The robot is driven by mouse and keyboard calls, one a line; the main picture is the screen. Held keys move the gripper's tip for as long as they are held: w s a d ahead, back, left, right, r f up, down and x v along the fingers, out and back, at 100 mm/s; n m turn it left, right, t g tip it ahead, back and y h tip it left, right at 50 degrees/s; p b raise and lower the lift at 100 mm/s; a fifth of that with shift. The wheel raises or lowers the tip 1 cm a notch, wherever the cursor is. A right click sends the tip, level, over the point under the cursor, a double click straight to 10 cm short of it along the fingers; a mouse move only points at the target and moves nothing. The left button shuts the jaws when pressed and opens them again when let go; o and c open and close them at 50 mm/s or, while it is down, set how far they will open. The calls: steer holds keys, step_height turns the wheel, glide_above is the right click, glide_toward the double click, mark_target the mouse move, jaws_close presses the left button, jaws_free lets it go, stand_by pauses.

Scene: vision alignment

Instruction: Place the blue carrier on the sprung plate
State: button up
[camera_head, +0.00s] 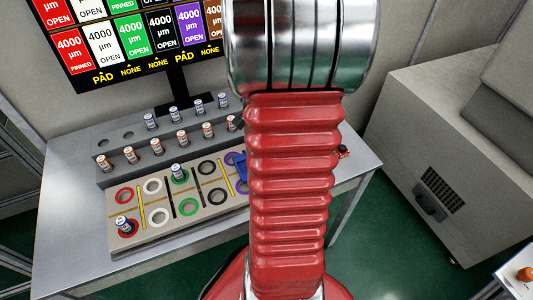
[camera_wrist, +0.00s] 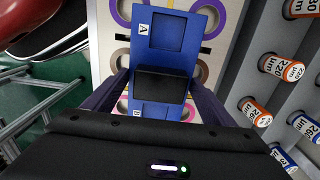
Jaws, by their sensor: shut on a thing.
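In the wrist view the blue carrier (camera_wrist: 166,60) lies lengthwise under my gripper (camera_wrist: 160,88), whose dark fingers are shut on it from both sides. It has an "A" label at its far end, a square recess, and a black block across its middle. In the head view only a blue sliver of the carrier (camera_head: 240,165) shows beside my red arm, which hides my gripper. The pale board (camera_head: 150,236) with coloured rings lies beneath the carrier; whether they touch cannot be told. I cannot tell which part is the sprung plate.
Several labelled cylinders stand on the grey stepped rack (camera_head: 108,180) behind the board. A screen (camera_head: 125,35) hangs above. A grey cabinet (camera_head: 440,150) stands at right.

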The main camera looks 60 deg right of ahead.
steer(key=o, duration=1.5)
steer(key=shift+f, duration=0.1)
steer(key=shift+c, duration=0.2)
step_height(320, 180, up, 12)
stand_by(0.3)
